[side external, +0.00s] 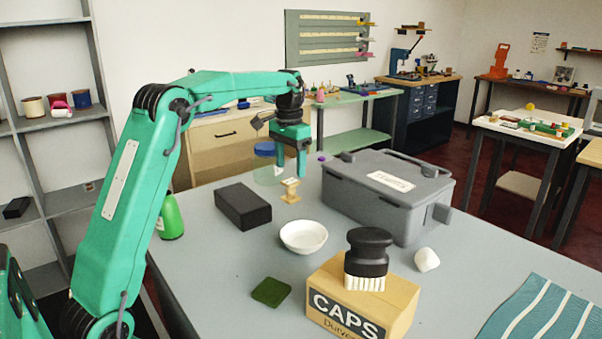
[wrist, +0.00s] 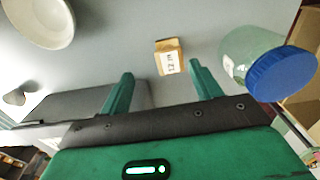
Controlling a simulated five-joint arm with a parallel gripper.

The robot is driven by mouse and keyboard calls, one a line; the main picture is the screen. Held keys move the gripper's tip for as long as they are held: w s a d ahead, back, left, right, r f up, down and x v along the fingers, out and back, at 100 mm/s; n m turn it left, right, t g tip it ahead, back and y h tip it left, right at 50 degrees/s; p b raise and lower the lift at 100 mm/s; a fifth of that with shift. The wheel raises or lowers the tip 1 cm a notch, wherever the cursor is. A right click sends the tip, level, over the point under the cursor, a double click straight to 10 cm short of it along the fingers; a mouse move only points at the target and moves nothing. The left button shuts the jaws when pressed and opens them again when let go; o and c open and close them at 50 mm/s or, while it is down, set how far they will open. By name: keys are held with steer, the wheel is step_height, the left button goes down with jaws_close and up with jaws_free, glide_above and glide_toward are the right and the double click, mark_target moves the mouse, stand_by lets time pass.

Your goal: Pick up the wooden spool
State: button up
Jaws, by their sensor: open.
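The wooden spool (side external: 291,190) is small and pale tan and stands upright on the grey counter. In the wrist view the spool (wrist: 169,57) looks like a small tan block with a lettered whitish face. My gripper (side external: 290,166) is open and empty, pointing down just above the spool. In the wrist view the fingertips of my gripper (wrist: 160,70) lie on either side of the spool, with a gap to each. I cannot tell the exact height of the fingertips over it.
A clear jar with a blue lid (wrist: 283,74) stands close by. A white bowl (side external: 303,237), a black block (side external: 243,207) and a grey case (side external: 385,205) surround the spool. A CAPS box (side external: 340,298) with a black-handled brush (side external: 368,252) stands in front.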

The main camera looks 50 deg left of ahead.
mark_target(291, 181)
steer(key=shift+w+a+f, duration=0.5)
steer(key=shift+a+f, duration=0.1)
steer(key=shift+a, duration=0.15)
steer(key=shift+f, duration=1.3)
steer(key=shift+f, duration=0.1)
steer(key=shift+f, duration=2.55)
steer(key=c, duration=1)
